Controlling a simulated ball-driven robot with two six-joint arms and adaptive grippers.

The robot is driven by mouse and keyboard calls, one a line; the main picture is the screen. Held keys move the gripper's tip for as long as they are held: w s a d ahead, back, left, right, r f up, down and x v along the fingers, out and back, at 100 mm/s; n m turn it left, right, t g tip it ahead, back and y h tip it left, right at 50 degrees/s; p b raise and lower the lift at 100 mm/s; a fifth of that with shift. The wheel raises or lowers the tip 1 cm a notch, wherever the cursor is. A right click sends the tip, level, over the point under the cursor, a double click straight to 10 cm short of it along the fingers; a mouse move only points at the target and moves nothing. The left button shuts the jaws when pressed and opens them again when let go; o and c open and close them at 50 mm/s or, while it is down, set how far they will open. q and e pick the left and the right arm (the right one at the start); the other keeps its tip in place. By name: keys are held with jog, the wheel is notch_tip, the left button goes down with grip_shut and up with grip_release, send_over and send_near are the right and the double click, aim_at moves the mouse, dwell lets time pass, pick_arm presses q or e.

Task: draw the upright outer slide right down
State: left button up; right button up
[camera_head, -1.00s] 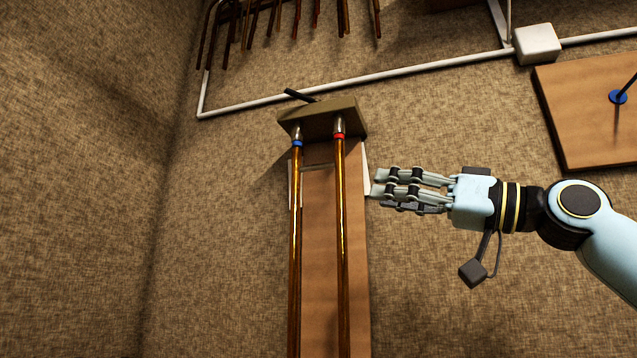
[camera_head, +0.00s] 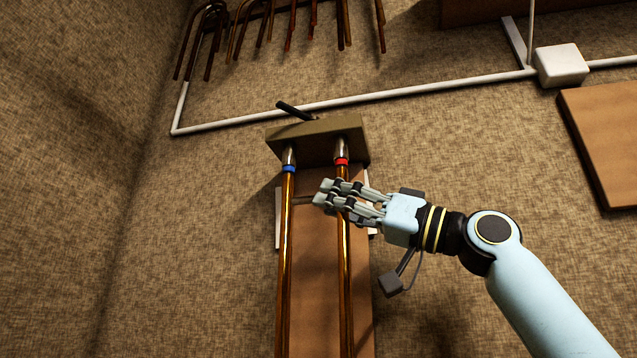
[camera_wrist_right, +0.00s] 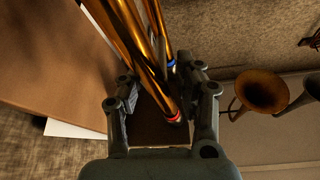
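The upright slide shows as two long brass tubes in the head view, running down from a grey-brown block (camera_head: 318,139). The left tube (camera_head: 285,240) has a blue band and the right tube (camera_head: 345,270) a red band. My right gripper (camera_head: 326,193) lies across the red-banded tube just below its band, hiding a short stretch. In the right wrist view the red-banded tube (camera_wrist_right: 148,82) runs between the two spread finger pads, with gaps showing beside it. The blue band (camera_wrist_right: 171,63) shows beyond. My left gripper is not in view.
A wooden board (camera_head: 318,290) stands behind the tubes. A black lever (camera_head: 294,111) sticks up from the block. A white pipe (camera_head: 400,94) and junction box (camera_head: 562,65) run along the wall. Curved brass tubes (camera_head: 210,40) hang above. A horn bell (camera_wrist_right: 262,92) shows at right in the wrist view.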

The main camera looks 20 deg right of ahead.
jog(key=p+x, duration=0.1)
jog(key=x, duration=0.1)
jog(key=shift+w+a+r, duration=0.15)
jog(key=shift+a+r, duration=0.1)
jog(key=shift+a, duration=0.1)
jog(key=shift+w+a, duration=0.1)
jog(key=shift+w, duration=0.05)
jog(key=c, duration=0.5)
jog(key=shift+c, duration=1)
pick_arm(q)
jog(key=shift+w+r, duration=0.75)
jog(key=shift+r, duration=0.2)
pick_arm(e)
grip_shut()
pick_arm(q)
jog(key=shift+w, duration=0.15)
